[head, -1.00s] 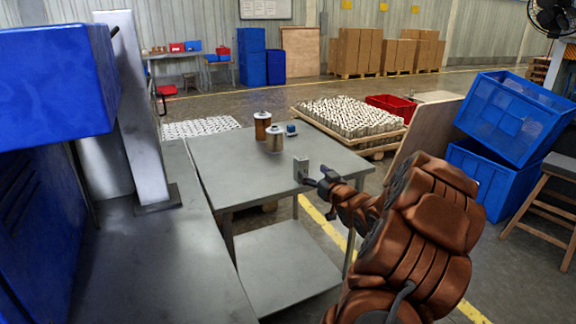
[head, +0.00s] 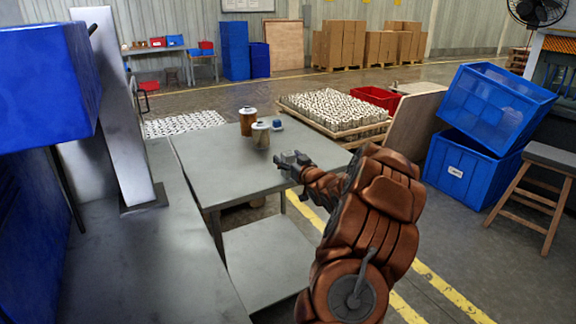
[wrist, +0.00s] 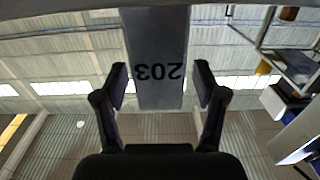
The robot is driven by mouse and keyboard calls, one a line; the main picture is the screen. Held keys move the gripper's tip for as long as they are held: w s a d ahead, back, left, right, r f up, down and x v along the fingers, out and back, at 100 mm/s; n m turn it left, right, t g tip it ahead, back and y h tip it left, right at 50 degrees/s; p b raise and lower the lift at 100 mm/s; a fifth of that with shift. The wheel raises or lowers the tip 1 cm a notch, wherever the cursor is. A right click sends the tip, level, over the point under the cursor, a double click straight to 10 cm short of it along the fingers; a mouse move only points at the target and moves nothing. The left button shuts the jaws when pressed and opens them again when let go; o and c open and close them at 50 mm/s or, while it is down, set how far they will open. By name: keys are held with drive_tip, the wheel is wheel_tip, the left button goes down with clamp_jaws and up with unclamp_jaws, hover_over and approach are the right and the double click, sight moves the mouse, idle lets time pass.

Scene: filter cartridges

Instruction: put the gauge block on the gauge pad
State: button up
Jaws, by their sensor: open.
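The gauge block (wrist: 157,70) appears in the wrist view as a grey upright block marked 203, seen upside down. It lies between or just beyond the fingertips of my gripper (wrist: 161,82). The fingers are apart on either side of it, and I cannot tell whether either touches it. In the head view my gripper (head: 288,158) is over the right part of the grey table (head: 215,180). The block does not show apart from the gripper there. I cannot make out the gauge pad for certain.
The front left tabletop is clear. A pallet of white cartridges (head: 335,112) is behind. Blue crates (head: 470,172) stand right.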

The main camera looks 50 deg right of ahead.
drive_tip(key=shift+c, duration=0.2)
clamp_jaws()
idle(0.5)
